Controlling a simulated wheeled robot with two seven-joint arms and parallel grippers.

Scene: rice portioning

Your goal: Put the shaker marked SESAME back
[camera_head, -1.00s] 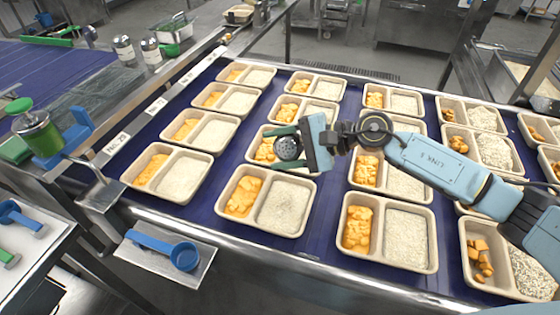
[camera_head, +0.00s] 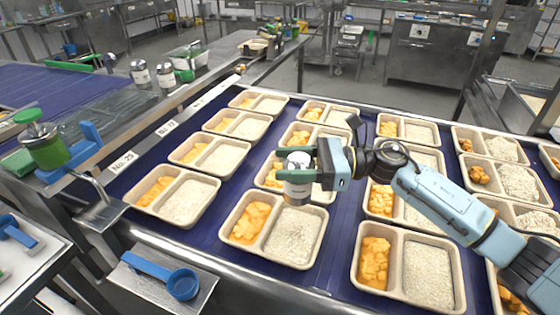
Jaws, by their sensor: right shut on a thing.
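My right gripper (camera_head: 307,175) is shut on a metal shaker (camera_head: 298,190) with a pale label; the label's words are too small to read. It holds the shaker upright above the trays on the blue belt. Just below is a two-part tray (camera_head: 262,246) with orange cubes on the left and speckled rice on the right. Two similar shakers, one (camera_head: 141,73) and another (camera_head: 167,76), stand on the steel ledge at the upper left. My left gripper is not in view.
Several two-part trays fill the blue belt (camera_head: 190,236). A green-topped pump dispenser (camera_head: 42,142) in a blue holder stands at the left. A blue scoop (camera_head: 182,284) lies on a metal plate at the front. A clear tub (camera_head: 187,57) stands behind the shakers.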

